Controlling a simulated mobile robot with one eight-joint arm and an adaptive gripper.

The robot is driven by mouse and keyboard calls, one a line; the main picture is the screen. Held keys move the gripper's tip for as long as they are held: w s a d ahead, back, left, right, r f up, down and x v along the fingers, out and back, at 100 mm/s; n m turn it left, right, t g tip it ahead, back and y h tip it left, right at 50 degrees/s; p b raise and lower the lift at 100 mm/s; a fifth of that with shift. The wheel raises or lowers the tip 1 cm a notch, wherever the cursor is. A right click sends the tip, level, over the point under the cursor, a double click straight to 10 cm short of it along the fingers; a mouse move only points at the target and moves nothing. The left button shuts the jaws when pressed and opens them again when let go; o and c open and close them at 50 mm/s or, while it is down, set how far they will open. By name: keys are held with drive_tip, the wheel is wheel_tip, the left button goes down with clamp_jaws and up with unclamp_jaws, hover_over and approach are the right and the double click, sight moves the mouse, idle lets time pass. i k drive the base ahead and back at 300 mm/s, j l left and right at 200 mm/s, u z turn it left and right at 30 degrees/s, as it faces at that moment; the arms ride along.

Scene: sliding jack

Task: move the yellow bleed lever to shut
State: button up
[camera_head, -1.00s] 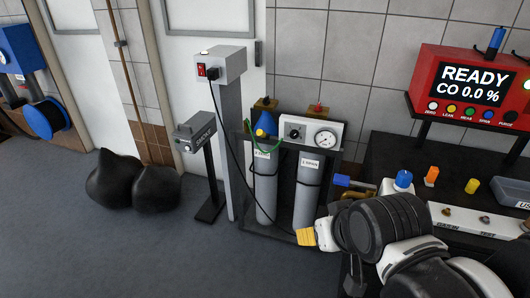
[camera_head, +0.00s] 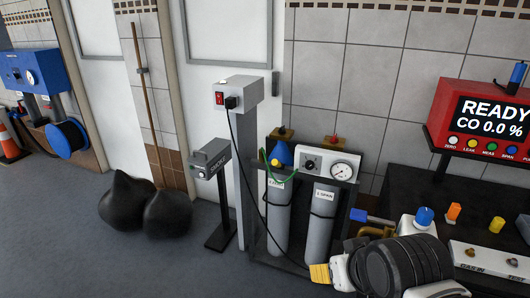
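I cannot make out the yellow bleed lever with certainty. My gripper (camera_head: 338,273) is at the lower middle, at the end of my dark and white arm, in front of the gas bottle stand. A ridged yellow piece (camera_head: 320,273) shows at its left tip. I cannot tell whether it is part of my gripper or something beyond it. The fingers are too small and overlapped to show whether they are apart.
The bottle stand (camera_head: 262,232) has two grey cylinders and a gauge panel (camera_head: 325,163). Black bags (camera_head: 142,207) lie left. Grey floor is open at lower left.

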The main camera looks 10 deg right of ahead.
sight(276, 163)
drive_tip(key=i+l+z, duration=0.15)
drive_tip(key=i+z, duration=0.7)
drive_tip(key=k+l, duration=0.05)
drive_tip(key=k, duration=0.05)
